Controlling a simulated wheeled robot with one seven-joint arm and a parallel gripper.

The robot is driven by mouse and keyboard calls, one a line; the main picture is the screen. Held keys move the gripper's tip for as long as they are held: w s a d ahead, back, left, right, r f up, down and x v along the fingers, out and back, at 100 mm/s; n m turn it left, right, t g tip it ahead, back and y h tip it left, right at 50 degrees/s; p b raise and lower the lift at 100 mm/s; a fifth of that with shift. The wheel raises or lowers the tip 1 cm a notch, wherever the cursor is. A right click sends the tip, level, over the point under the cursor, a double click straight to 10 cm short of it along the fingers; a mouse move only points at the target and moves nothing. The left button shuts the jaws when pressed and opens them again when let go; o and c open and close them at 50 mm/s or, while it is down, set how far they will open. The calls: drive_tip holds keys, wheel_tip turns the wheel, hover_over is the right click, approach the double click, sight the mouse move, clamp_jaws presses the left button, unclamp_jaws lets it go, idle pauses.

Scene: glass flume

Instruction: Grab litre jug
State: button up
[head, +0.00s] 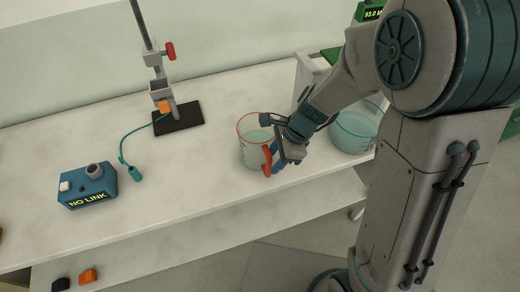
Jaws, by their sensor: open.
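The litre jug (252,153) is a clear vessel with a red rim and a red handle (268,160). My gripper (272,160) is open at the jug's right side, by the handle. The gripper hides part of the jug, and I cannot tell whether the fingers touch the handle.
A larger clear container (356,130) stands right of my gripper, partly behind my arm. A black-based stand (188,121) with a cable is behind left. A blue "NO LINK" box (82,188) sits at left. The bench (190,185) is clear in front of the stand.

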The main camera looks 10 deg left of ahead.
sight(271, 164)
drive_tip(key=x, duration=0.3)
drive_tip(key=shift+f, duration=0.15)
drive_tip(key=shift+c, duration=0.2)
clamp_jaws()
drive_tip(key=shift+r, duration=0.25)
